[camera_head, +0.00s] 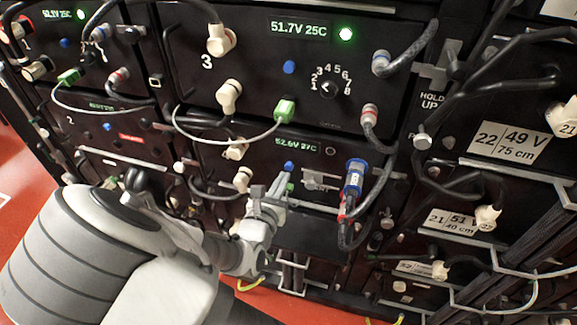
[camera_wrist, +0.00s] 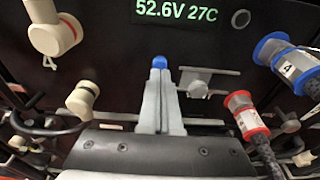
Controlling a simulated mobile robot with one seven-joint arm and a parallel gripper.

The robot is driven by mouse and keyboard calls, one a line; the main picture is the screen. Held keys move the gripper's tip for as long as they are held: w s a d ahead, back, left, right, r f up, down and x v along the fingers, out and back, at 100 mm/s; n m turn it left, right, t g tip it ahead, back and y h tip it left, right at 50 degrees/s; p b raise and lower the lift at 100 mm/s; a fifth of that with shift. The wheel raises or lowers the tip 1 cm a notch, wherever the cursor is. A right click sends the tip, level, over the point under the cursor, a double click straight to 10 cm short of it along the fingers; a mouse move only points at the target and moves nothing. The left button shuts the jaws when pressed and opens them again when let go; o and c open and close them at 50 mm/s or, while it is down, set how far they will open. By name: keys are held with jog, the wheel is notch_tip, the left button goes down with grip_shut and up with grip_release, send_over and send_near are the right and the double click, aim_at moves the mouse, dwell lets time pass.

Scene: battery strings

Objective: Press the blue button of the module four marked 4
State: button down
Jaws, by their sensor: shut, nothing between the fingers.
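The module with the display reading 52.6V 27C (camera_head: 262,146) sits below the module marked 3 and fills the wrist view (camera_wrist: 200,40). Its blue button (camera_head: 289,165) shows in the wrist view (camera_wrist: 159,61) just beyond my fingertips. My gripper (camera_head: 281,186) is shut and empty, its fingers side by side and pointing at the button in the wrist view (camera_wrist: 160,78). I cannot tell whether the tips touch the button; they hide its lower part. A blue connector on this module carries a tag with a 4 (camera_wrist: 286,70). No 4 is readable on the panel.
A grey latch bar (camera_wrist: 207,83) lies close to the right of my fingers. A red-ringed connector (camera_wrist: 245,113) with cable is farther right. Cream plugs (camera_wrist: 83,97) stand to the left. The module marked 3 (camera_head: 207,62) above has its own blue button (camera_head: 289,67) and draped cables.

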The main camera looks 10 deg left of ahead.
jog(key=shift+s+a+r+p, duration=0.15)
jog(key=shift+s+p, duration=0.3)
jog(key=shift+s, duration=0.85)
jog(key=shift+s+a+r+p, duration=0.15)
jog(key=shift+s+p, duration=0.3)
jog(key=shift+s, duration=0.8)
jog(key=shift+d+r, duration=0.1)
jog(key=s+d+r+m+g+h+p, duration=0.1)
jog(key=d+r+m+g+h+p, duration=0.1)
jog(key=d+r+m+g, duration=0.4)
jog(key=s+d+r+m+g+h+p, duration=0.1)
jog(key=d+r+m+g+h, duration=0.15)
jog(key=d+m, duration=0.6)
jog(key=s+d+r+m+g+h+p, duration=0.1)
jog(key=d+r+m+g+h+p, duration=0.15)
jog(key=d+r+m, duration=0.55)
jog(key=s+d+r+m+y+p, duration=0.2)
jog(key=s+r+m+y, duration=0.2)
jog(key=s+r+m, duration=0.1)
jog(key=s+d+r+m+y+p, duration=0.2)
jog(key=s+r+m, duration=0.4)
jog(key=r, duration=0.4)
jog(key=shift+d+r+m+y, duration=0.4)
jog(key=shift+m+y, duration=0.35)
jog(key=shift+y, duration=0.45)
jog(key=shift+f, duration=0.15)
